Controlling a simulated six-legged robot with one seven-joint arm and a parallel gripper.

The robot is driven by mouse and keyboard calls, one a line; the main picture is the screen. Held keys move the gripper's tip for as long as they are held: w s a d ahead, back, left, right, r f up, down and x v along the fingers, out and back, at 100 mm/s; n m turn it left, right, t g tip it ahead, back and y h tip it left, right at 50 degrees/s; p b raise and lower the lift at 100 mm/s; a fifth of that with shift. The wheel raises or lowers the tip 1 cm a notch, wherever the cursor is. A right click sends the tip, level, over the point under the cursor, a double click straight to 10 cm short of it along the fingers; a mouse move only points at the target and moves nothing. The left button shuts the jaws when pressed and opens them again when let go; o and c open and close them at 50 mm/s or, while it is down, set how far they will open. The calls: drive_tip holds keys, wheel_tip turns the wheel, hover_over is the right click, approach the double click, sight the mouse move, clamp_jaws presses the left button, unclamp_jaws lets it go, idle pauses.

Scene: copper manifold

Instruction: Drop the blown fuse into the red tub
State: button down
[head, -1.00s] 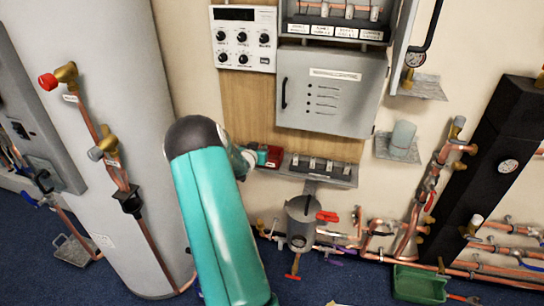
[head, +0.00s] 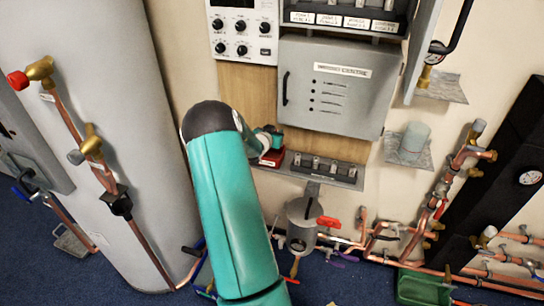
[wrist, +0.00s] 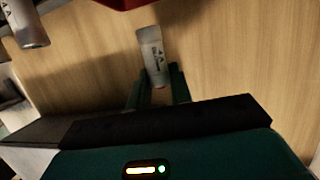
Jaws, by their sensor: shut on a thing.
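In the wrist view my gripper (wrist: 158,85) is shut on a pale grey cylindrical fuse (wrist: 151,48) with dark print, which sticks out beyond the fingertips. Part of the red tub (wrist: 128,3) shows at the top edge of that view, beyond the fuse and apart from it. In the head view the red tub (head: 271,158) sits at the left end of the grey shelf, partly hidden by my gripper. The fuse cannot be made out in the head view.
Another grey cylinder (wrist: 29,27) shows at the wrist view's upper left. The shelf (head: 325,170) carries several fuse-like pieces. The control cabinet (head: 335,85) hangs above it. A grey pot with a red handle (head: 303,222) is below. The large grey tank (head: 85,130) stands left.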

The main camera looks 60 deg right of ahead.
drive_tip(key=f, duration=0.2)
drive_tip(key=shift+a+f, duration=0.25)
drive_tip(key=shift+f, duration=0.15)
drive_tip(key=shift+s+a+f, duration=0.15)
drive_tip(key=shift+a+f, duration=0.1)
drive_tip(key=shift+f, duration=0.7)
drive_tip(key=shift+d, duration=0.1)
drive_tip(key=c, duration=1.2)
unclamp_jaws()
drive_tip(key=shift+o, duration=0.2)
drive_tip(key=v, duration=1.3)
drive_tip(key=shift+a, duration=0.4)
